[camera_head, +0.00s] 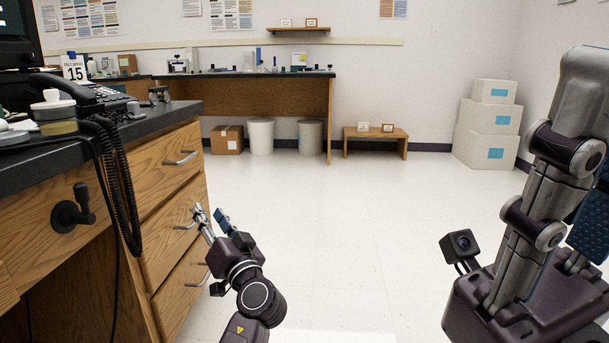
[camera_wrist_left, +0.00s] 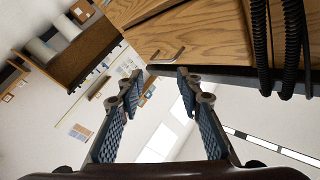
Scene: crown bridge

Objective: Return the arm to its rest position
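My left gripper (camera_head: 211,213) is low in the head view, beside the wooden drawers (camera_head: 174,205). Its two fingers point up and away, near the drawer handles; I cannot tell whether they touch. In the left wrist view my left gripper (camera_wrist_left: 158,77) has its two blue-padded fingers apart with nothing between them. My right gripper (camera_head: 555,180) stands large and close at the right edge of the head view, pointing up. Part of it is cut off by the frame, so its opening is hidden.
A dark counter (camera_head: 160,116) bears a telephone (camera_head: 85,95) at left, with a coiled black cord (camera_head: 128,190) hanging down by the drawers. White boxes (camera_head: 488,115) are stacked at the back right. A low bench (camera_head: 376,134) stands by the wall. The middle floor is clear.

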